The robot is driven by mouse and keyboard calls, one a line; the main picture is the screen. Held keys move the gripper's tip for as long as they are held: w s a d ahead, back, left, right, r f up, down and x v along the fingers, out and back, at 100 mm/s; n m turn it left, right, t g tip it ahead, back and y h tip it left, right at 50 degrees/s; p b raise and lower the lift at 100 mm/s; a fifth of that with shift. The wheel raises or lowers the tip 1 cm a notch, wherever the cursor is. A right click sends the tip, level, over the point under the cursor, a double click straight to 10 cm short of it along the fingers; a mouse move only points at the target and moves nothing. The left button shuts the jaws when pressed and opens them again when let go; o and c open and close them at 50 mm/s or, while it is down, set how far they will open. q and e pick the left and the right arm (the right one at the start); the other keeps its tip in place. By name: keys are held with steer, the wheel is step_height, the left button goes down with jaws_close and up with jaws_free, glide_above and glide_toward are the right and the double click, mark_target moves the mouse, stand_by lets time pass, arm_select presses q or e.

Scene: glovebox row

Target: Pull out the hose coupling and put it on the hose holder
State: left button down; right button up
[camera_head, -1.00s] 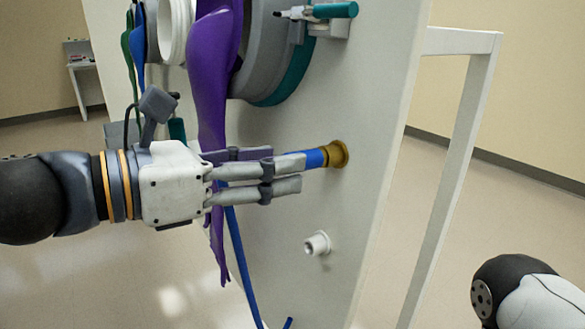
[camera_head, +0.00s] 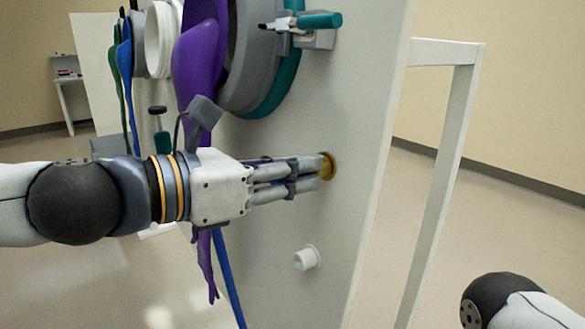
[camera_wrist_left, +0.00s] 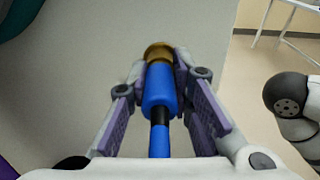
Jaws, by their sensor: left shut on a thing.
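The blue hose coupling (camera_wrist_left: 160,88) sits at the brass port (camera_head: 327,166) on the pale panel. In the left wrist view it lies between the fingers, its far end against the brass (camera_wrist_left: 159,52). My left gripper (camera_head: 317,167) is shut on the coupling, fingertips close to the port. In the head view the fingers hide most of the coupling. A white round stub (camera_head: 307,258), which looks like the hose holder, sticks out of the panel below the port; nothing is on it. The blue hose (camera_head: 229,279) hangs below my left wrist. My right gripper is out of view.
A purple glove (camera_head: 202,75) hangs from a large ring port (camera_head: 250,85), partly behind my left wrist. A teal-handled clamp (camera_head: 318,20) is above. A white frame leg (camera_head: 440,190) stands right of the panel (camera_head: 365,105). Part of my right arm shows at lower right.

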arm_select(q)
steer(key=shift+s+a, duration=0.1)
steer(key=shift+s, duration=0.05)
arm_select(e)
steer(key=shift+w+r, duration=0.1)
arm_select(q)
steer(key=shift+s+a+r, duration=0.15)
steer(key=shift+s+a, duration=0.2)
steer(key=shift+a, duration=0.15)
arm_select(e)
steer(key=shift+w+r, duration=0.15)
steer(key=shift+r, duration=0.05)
arm_select(q)
steer(key=shift+s+a+p, duration=0.1)
steer(key=shift+a+p, duration=0.1)
steer(key=shift+p, duration=0.15)
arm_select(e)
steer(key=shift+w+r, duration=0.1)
arm_select(q)
steer(key=shift+s+a+r, duration=0.1)
steer(key=shift+s+a, duration=0.1)
steer(key=shift+a, duration=0.05)
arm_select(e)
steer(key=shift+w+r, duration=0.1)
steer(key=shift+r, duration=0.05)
arm_select(q)
steer(key=shift+s+a, duration=0.15)
steer(key=shift+a, duration=0.05)
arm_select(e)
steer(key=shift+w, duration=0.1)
